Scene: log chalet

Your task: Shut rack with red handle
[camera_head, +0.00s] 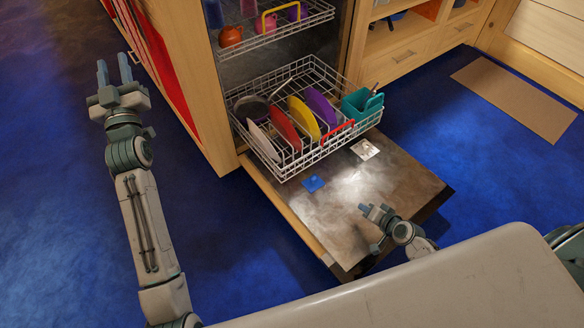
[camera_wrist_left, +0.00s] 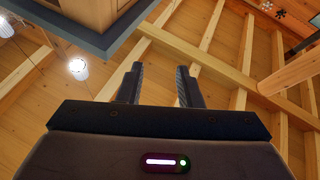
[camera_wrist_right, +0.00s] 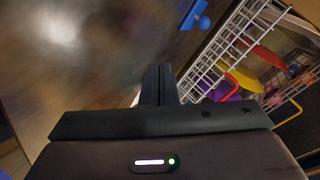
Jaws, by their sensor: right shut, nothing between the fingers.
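The lower white wire rack (camera_head: 284,172) is pulled out over the lowered dishwasher door (camera_head: 400,185). Its red handle (camera_head: 338,131) is on the rack's front side, and it also shows in the right wrist view (camera_wrist_right: 294,70). The rack holds several coloured plates, a dark pan and a teal basket (camera_head: 362,105). My right gripper (camera_head: 372,210) is shut and empty, low over the door's near part, in front of the rack and apart from it. My left gripper (camera_head: 115,72) is open and empty, raised left of the cabinet. In the left wrist view its fingers (camera_wrist_left: 160,85) are apart, facing the ceiling.
The upper rack (camera_head: 280,37) has a yellow handle (camera_head: 268,15) and holds mugs and an orange teapot (camera_head: 230,36). A blue item (camera_head: 313,183) and a pale square (camera_head: 365,149) lie on the door. Blue floor is open at left and right.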

